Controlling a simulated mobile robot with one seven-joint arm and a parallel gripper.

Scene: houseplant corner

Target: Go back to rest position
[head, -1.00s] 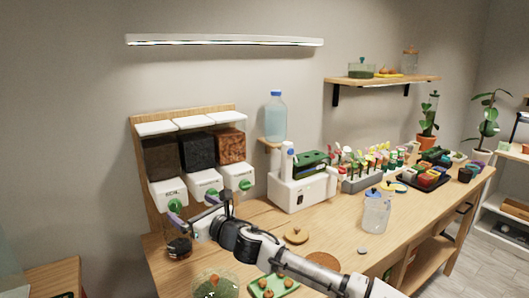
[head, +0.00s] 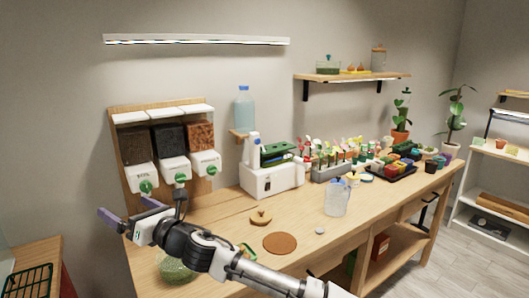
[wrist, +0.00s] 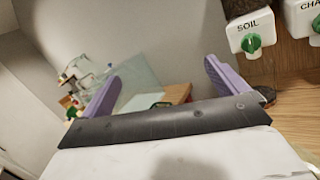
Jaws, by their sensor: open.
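My gripper (head: 127,207) is open and empty at the left end of the workbench (head: 215,218), in front of and below the dispensers. Its two purple fingers point left and spread apart in the head view. In the wrist view my gripper (wrist: 160,76) also shows nothing between the fingers. A small dark round thing (wrist: 268,94) sits on the wood beside the right finger there. My arm reaches in from the lower right, over the front of the bench.
The soil dispenser (head: 141,177) and two others stand behind my gripper. A glass bowl of green stuff (head: 176,270) is below my arm. A wooden lid (head: 260,217), brown disc (head: 280,243) and clear jug (head: 337,198) stand farther right. A side table (head: 35,262) is at left.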

